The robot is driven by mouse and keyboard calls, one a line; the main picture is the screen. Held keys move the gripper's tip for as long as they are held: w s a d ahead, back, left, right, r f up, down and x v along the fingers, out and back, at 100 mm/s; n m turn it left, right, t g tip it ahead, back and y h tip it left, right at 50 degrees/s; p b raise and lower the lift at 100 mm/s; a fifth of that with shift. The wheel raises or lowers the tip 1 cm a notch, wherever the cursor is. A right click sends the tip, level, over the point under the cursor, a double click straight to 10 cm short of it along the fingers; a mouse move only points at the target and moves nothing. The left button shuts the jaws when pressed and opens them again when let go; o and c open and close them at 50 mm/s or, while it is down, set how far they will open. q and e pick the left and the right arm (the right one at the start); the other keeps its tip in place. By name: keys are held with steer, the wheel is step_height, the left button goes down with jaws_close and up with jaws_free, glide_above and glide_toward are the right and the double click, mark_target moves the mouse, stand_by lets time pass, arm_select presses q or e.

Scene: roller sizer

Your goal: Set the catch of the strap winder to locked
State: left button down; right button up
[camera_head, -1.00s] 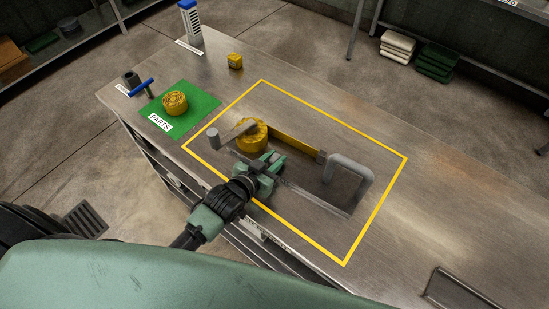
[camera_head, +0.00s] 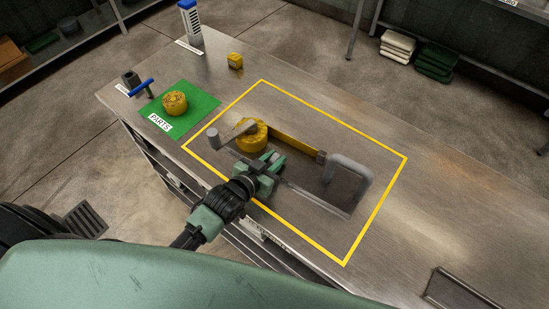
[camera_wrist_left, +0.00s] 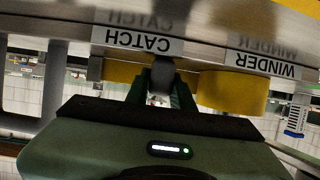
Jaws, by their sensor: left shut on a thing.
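The strap winder has a yellow strap roll (camera_head: 250,142) with a grey crank (camera_head: 214,138) on its left, inside the yellow outline on the bench. A yellow strap (camera_head: 294,144) runs from the roll to a grey hoop (camera_head: 358,170). My left gripper (camera_head: 270,163) is low at the near side of the winder. In the left wrist view, which is upside down, my left gripper (camera_wrist_left: 162,92) is shut on the dark grey catch (camera_wrist_left: 162,72), beside the CATCH label (camera_wrist_left: 137,41). The yellow roll (camera_wrist_left: 232,90) is just right of it. My fingers hide part of the catch. My right gripper is not in view.
A green PARTS mat (camera_head: 198,105) holds another yellow roll (camera_head: 175,102). A blue-handled tool (camera_head: 140,86), a small yellow block (camera_head: 235,61) and a blue-topped rack (camera_head: 190,22) stand at the far left. The bench right of the outline is mostly clear.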

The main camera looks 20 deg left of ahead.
mark_target(273, 159)
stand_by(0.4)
arm_select(q)
steer(key=w, duration=0.2)
steer(key=w+d, duration=0.1)
steer(key=w, duration=0.3)
steer(key=shift+w+d, duration=0.15)
steer(key=shift+d, duration=0.2)
steer(key=c, duration=1.2)
jaws_free()
steer(key=shift+b+v, duration=0.65)
steer(key=shift+v, duration=3.3)
